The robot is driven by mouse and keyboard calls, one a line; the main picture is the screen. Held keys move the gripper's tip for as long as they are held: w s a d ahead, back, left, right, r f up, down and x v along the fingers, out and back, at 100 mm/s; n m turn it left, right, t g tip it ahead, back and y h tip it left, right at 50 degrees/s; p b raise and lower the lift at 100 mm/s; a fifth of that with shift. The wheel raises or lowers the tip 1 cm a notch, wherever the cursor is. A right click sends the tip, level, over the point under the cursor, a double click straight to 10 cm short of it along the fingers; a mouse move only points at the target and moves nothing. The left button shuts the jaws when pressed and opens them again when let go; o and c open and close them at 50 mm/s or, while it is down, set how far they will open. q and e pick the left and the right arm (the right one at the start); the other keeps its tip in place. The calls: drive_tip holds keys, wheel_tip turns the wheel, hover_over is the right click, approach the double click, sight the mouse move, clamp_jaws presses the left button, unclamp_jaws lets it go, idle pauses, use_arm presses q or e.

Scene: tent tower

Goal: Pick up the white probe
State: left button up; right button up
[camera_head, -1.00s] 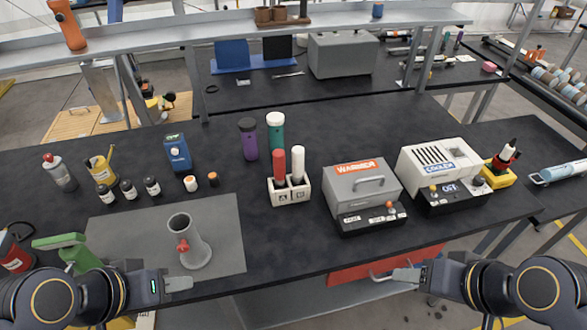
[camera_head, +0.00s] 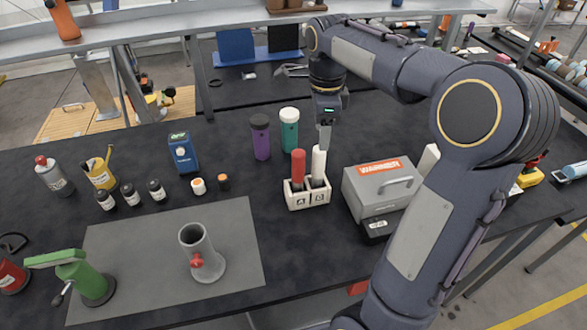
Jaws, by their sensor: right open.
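The white probe (camera_head: 318,164) stands upright in the right slot, marked B, of a small white holder (camera_head: 308,198). A red probe (camera_head: 298,168) stands beside it in the slot marked A. My right gripper (camera_head: 325,140) points down just above and slightly behind the top of the white probe. It is open, and its fingers overlap in this view, so I cannot tell whether they touch the probe. My left gripper is not in view.
A purple bottle (camera_head: 260,138) and a teal bottle (camera_head: 289,130) stand close behind the holder. The grey warmer box (camera_head: 372,190) is close on the right, partly behind my right arm. A grey tube stand (camera_head: 202,254) is on the mat at the left front.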

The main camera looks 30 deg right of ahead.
sight(318, 154)
drive_tip(key=f, duration=0.7)
drive_tip(key=shift+w+a+f+p, duration=0.1)
drive_tip(key=shift+a+f+p, duration=0.1)
drive_tip(key=shift+f+p, duration=0.15)
drive_tip(key=shift+r, duration=0.1)
clamp_jaws()
